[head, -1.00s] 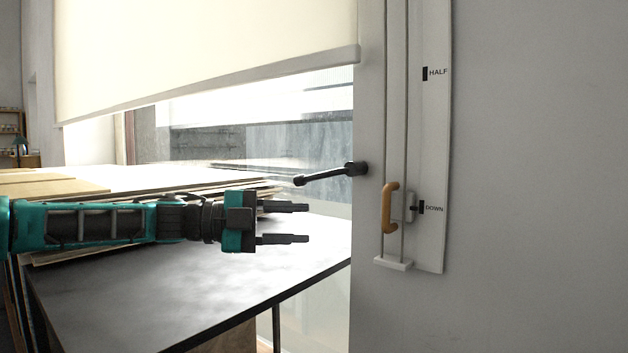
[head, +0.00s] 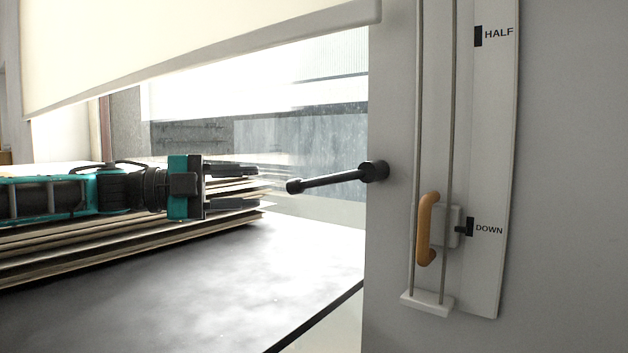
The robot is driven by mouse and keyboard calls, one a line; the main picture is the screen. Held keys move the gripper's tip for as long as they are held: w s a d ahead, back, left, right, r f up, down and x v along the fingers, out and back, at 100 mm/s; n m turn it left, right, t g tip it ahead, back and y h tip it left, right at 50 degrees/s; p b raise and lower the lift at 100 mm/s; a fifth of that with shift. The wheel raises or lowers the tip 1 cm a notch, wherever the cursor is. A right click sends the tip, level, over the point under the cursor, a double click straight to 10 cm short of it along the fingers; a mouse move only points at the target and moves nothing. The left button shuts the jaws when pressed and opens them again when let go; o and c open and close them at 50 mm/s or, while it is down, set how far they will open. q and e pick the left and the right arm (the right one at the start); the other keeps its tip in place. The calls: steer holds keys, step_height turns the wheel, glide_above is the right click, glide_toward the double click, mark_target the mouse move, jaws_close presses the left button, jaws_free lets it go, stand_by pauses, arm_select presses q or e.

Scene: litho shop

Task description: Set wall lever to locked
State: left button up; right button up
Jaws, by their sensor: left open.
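The black wall lever (head: 338,179) is mounted near the left edge of the grey wall, its round hub at the right end. Its arm points left and slightly down, ending in a knob. No locked marking shows beside it. My left gripper (head: 258,182) is open and empty, left of the lever's knob and apart from it, with its fingers pointing right. My right gripper is not in view.
A slider with an orange handle (head: 426,230) sits at the DOWN mark on a white scale panel (head: 491,270) right of the lever. A pale blind (head: 190,45) hangs above. A dark table (head: 230,280) with stacked boards (head: 130,240) lies below and left.

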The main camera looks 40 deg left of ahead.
mark_target(313, 182)
arm_select(q)
steer(key=p+x, duration=0.1)
steer(key=x, duration=0.2)
steer(key=p+x, duration=0.2)
steer(key=x, duration=0.2)
steer(key=p+x, duration=0.1)
steer(key=x, duration=0.3)
steer(key=shift+w+a+r, duration=0.2)
steer(key=shift+a+r, duration=0.05)
steer(key=shift+r, duration=0.05)
steer(key=shift+p+x, duration=0.55)
steer(key=shift+x, duration=0.3)
steer(key=shift+w+f, duration=0.1)
steer(key=shift+f, duration=0.05)
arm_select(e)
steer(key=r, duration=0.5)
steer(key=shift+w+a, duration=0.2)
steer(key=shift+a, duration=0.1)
arm_select(q)
steer(key=shift+c, duration=0.2)
jaws_close()
